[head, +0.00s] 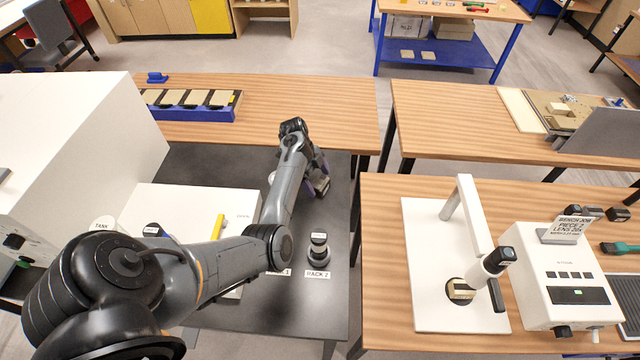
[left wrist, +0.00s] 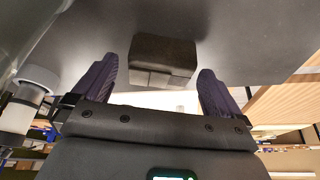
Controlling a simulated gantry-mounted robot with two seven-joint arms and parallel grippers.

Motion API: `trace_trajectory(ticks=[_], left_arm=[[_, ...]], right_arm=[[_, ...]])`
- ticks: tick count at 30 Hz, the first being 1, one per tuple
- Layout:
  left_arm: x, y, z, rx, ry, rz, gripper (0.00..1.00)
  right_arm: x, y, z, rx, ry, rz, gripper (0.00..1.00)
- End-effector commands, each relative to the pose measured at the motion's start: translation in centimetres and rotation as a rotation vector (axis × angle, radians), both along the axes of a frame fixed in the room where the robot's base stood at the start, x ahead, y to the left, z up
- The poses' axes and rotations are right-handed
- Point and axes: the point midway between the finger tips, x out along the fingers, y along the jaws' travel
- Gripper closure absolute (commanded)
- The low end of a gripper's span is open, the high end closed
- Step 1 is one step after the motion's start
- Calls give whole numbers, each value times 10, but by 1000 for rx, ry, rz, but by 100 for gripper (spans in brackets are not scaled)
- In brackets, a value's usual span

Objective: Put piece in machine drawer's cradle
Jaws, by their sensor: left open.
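My left gripper (head: 316,177) reaches over the far right part of the dark table. Its purple fingers are open, and they also show in the left wrist view (left wrist: 158,85). A dark brown block-like piece (left wrist: 163,58) with a paler lower face sits between and beyond the fingertips, with a gap on each side. In the head view a small part of the piece (head: 322,187) shows by the fingers. The large white machine (head: 70,150) stands at the left. My arm hides part of the low white box (head: 190,200) beside it, and I cannot make out a cradle.
A dark lens-like cylinder (head: 318,250) stands by the RACK 2 label (head: 317,275). A white microscope (head: 470,230) with a pale piece (head: 460,290) on its stage and a white control box (head: 560,280) stand on the right table. A blue tray (head: 190,108) lies behind.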

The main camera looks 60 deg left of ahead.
Motion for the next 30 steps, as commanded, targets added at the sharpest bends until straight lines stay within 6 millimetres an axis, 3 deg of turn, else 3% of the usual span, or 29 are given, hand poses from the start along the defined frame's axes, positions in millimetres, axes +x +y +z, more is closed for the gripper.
trace_trajectory(ticks=[10, 24, 30], left_arm=[[1, -2, -7, 1, 0, -1, 0], [1, -2, -6, 2, -1, -1, 70], [1, -2, -6, 2, -1, -1, 73]], right_arm=[[0, 2, 1, 8, 1, -6, 57], [0, 2, 1, 9, 2, -6, 57], [0, 1, 0, 3, 3, -1, 57]])
